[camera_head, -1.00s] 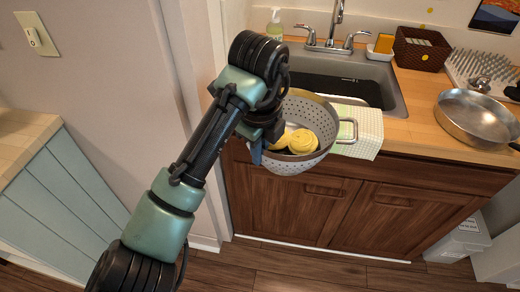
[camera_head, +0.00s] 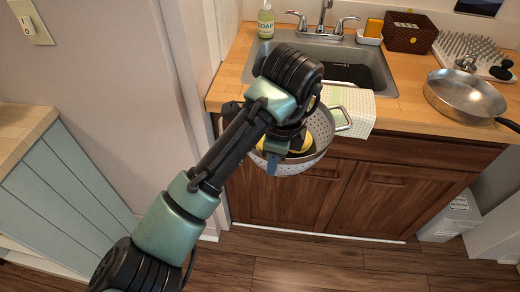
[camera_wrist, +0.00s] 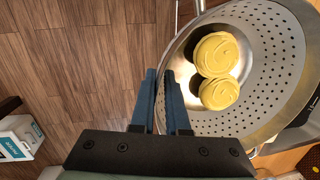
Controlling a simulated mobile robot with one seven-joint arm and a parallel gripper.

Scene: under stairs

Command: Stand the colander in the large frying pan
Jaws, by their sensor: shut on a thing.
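The colander (camera_head: 318,132) is a grey metal bowl with many holes and loop handles. Two yellow round things lie in it, clearest in the wrist view (camera_wrist: 216,75). My gripper (camera_head: 275,160) is shut on the colander's near-left rim and holds it in front of the counter edge, over the cabinet doors. In the wrist view the two blue fingers (camera_wrist: 174,85) pinch the rim of the colander (camera_wrist: 262,95). The large frying pan (camera_head: 465,95) is a shiny metal pan on the counter at the right. It looks empty, and its dark handle points right.
A sink (camera_head: 335,68) with a faucet is behind the colander. A checkered towel (camera_head: 350,110) hangs over the counter edge. A soap bottle (camera_head: 266,20), a brown basket (camera_head: 410,32) and a spiked rack (camera_head: 462,48) stand at the back. Bare counter lies left of the pan.

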